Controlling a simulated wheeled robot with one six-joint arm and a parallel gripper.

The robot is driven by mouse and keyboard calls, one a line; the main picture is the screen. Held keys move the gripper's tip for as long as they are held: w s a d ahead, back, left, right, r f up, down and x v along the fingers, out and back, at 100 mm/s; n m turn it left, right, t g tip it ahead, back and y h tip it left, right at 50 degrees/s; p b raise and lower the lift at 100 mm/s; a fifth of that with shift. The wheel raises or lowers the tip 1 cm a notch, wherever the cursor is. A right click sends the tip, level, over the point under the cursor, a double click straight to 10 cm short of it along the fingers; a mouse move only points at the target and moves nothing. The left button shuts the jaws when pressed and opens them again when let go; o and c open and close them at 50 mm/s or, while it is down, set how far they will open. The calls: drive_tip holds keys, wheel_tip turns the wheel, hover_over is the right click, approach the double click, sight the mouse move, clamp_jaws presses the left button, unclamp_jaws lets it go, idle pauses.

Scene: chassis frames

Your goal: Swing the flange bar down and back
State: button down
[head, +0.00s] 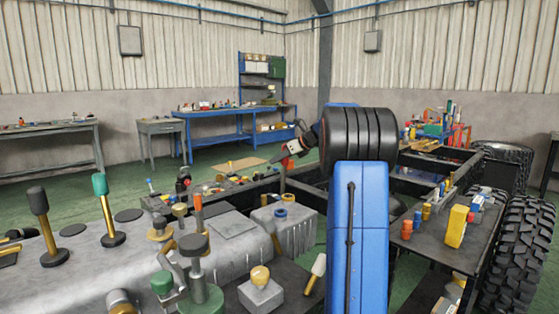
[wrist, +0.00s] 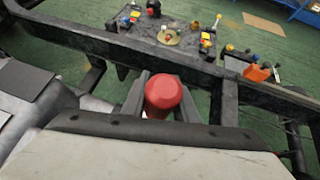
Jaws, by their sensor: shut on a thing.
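My gripper (wrist: 161,100) is shut on a red rounded knob (wrist: 167,92) in the wrist view, with one dark finger on each side of it. The knob seems to be the end of the flange bar; the rest of the bar is hidden beneath it. In the head view my gripper (head: 287,154) is small and far off, just left of my blue and black arm. A red patch (head: 294,146) shows at it, and a thin grey post stands below. I cannot tell the bar's tilt.
A dark chassis rail (wrist: 240,86) runs across beyond the knob. A small plate with knobs and fittings (wrist: 150,38) lies past it. An orange block (wrist: 257,73) stands at the right. Several levers and a grey casing (head: 100,262) fill the head view's left front.

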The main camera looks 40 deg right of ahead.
drive_tip(key=c, duration=1.4)
unclamp_jaws()
drive_tip(key=v, duration=1.7)
drive_tip(key=shift+s+d, duration=0.15)
drive_tip(key=shift+s, duration=0.05)
